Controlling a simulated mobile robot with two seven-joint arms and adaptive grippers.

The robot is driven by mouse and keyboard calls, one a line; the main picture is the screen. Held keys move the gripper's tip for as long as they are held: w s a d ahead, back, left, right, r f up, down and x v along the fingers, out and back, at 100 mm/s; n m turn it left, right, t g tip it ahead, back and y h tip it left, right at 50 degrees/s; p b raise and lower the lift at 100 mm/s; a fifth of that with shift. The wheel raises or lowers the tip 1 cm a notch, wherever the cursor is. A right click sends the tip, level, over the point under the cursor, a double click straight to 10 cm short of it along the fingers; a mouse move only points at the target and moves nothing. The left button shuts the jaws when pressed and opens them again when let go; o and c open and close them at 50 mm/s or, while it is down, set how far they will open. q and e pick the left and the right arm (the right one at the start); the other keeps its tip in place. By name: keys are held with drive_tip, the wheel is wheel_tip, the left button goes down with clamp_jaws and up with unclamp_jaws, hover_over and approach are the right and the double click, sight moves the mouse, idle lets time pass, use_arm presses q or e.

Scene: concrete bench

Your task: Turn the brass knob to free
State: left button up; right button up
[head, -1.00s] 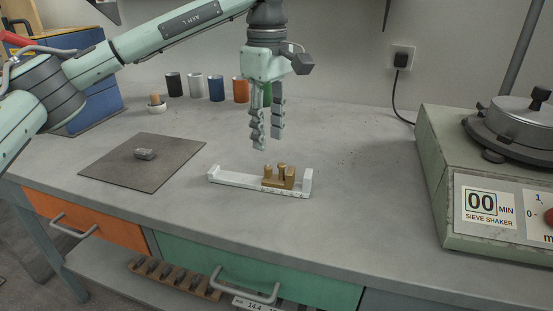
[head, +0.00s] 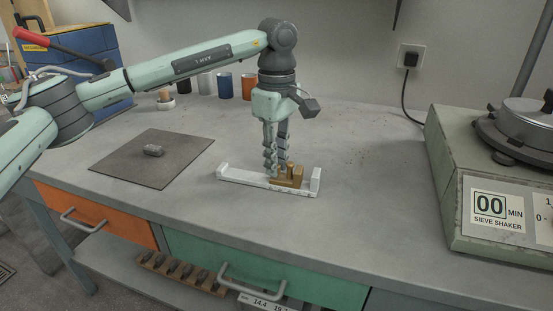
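A brass block with upright brass pegs (head: 292,181) sits at the right part of a white rail (head: 240,177) on the bench. The pegs are small, and I cannot tell which is the knob. My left gripper (head: 277,168) points straight down at the left end of the brass block. Its fingertips are at peg height and hide part of the brass. The fingers look a little apart, but whether they touch or grip a peg is not clear. My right gripper is not in view.
A dark mat (head: 150,172) with a small grey piece (head: 153,150) lies left of the rail. Several cups (head: 226,86) stand behind my gripper, near a blue cabinet (head: 85,50). A sieve shaker (head: 480,180) stands at the right. The bench between rail and shaker is clear.

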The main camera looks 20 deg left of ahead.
use_arm(q)
clamp_jaws()
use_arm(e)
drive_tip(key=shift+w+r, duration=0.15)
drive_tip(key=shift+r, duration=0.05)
use_arm(q)
drive_tip(key=shift+n, duration=0.3)
drive_tip(key=shift+n+b, duration=0.3)
drive_tip(key=shift+n, duration=1.2)
drive_tip(key=shift+n+b, duration=0.45)
drive_tip(key=shift+n, duration=0.65)
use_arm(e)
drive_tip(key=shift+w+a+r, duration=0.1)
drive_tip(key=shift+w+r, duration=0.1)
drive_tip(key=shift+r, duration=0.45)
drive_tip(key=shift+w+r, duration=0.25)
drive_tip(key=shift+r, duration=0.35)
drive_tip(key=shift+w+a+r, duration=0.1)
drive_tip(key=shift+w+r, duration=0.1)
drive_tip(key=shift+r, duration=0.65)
